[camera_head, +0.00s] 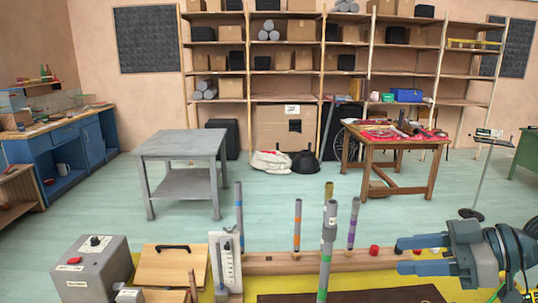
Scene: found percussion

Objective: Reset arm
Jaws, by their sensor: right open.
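My right gripper (400,255) reaches in from the right edge, above the right end of a wooden rail. Its two blue-tipped fingers point left and stand apart. A small red piece (374,250) lies just left of the fingertips, apart from them. Another small red spot shows between the fingers, too small to make out. The wooden rail (270,264) carries several upright grey rods with coloured bands; the tallest rod (328,245) stands in front of it. My left gripper is not in view.
A grey box with a knob (92,272), a wooden box with a black handle (172,268) and a white panel (226,262) stand at front left. Beyond are a grey table (182,145), a wooden table (385,143) and shelves. Open floor lies between.

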